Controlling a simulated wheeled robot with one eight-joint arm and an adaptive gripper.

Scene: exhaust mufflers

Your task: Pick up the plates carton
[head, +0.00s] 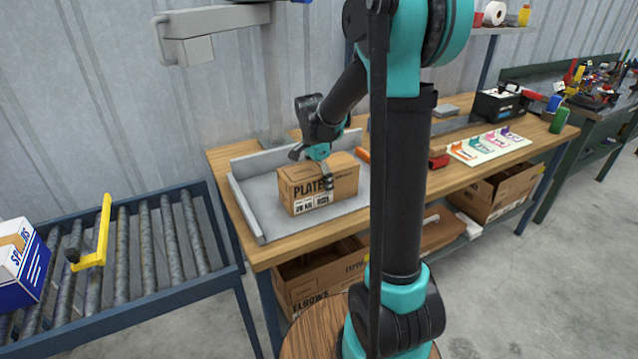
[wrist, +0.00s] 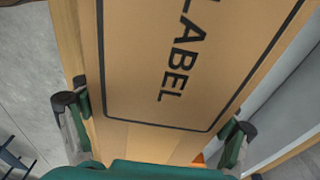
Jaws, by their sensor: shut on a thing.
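The plates carton (head: 303,190) is a brown cardboard box marked PLATES. In the head view it is at the grey metal tray (head: 246,209) on the wooden bench; I cannot tell whether it rests on the tray or is slightly raised. My gripper (head: 326,170) is over the carton, with a finger down its front face, and is shut on it. In the wrist view the carton (wrist: 190,60) fills the middle, its top reading LABEL, with a fingertip of my gripper (wrist: 155,118) on each side. The far finger is hidden in the head view.
A roller conveyor (head: 120,255) with a yellow bar (head: 100,235) and a blue-white box (head: 22,265) is at left. An elbows carton (head: 318,275) sits under the bench. A red block (head: 438,160) and a sheet with coloured tools (head: 489,146) lie to the right.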

